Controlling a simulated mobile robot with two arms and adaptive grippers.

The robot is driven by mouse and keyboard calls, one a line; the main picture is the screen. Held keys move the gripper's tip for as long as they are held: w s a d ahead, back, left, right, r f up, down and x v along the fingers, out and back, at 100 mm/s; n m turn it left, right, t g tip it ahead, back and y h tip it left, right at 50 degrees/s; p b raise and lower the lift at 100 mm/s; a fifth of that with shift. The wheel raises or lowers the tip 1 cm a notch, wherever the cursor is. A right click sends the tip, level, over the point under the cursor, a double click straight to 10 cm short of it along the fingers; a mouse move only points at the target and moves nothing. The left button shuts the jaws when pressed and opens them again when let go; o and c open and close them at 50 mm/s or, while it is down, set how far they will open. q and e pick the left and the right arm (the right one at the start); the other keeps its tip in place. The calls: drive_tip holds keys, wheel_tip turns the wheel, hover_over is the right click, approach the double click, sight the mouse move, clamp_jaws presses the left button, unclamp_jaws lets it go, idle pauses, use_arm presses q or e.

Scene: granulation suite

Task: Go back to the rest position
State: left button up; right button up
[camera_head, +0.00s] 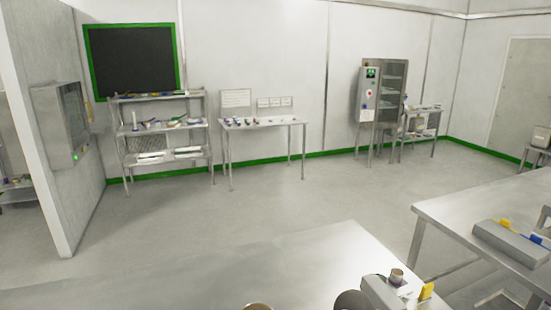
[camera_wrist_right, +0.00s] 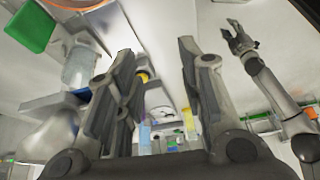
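The head view shows neither of my grippers. In the right wrist view my right gripper (camera_wrist_right: 156,50) has its two fingers wide apart with nothing between them. My left gripper (camera_wrist_right: 236,30) shows at the upper right of that view, at the end of my left arm. Its fingers look spread and hold nothing that I can see.
A steel table (camera_head: 300,262) fills the bottom of the head view, with a grey device (camera_head: 380,293) on it. Another steel table (camera_head: 460,212) stands at the right. Shelves (camera_head: 165,128), a side table (camera_head: 262,123) and a cabinet (camera_head: 367,100) line the back wall. The floor (camera_head: 270,200) between is clear.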

drive_tip(key=s+f+m+t, duration=0.3)
drive_tip(key=s+f+m, duration=0.1)
drive_tip(key=s+m, duration=0.45)
drive_tip(key=s+d+m+t+h, duration=0.2)
drive_tip(key=s+d+m+h, duration=0.2)
drive_tip(key=s+d+m, duration=0.9)
wheel_tip(320, 180, down, 28)
drive_tip(key=d+n+g+b, duration=0.2)
drive_tip(key=n, duration=0.1)
use_arm(q)
drive_tip(key=f, duration=0.1)
drive_tip(key=s+f+b, duration=0.1)
drive_tip(key=f, duration=0.1)
drive_tip(key=shift+f+b, duration=0.3)
use_arm(e)
drive_tip(key=s+d+f, duration=0.2)
drive_tip(key=s+f, duration=1.5)
drive_tip(key=f, duration=0.1)
drive_tip(key=shift+d+g, duration=0.4)
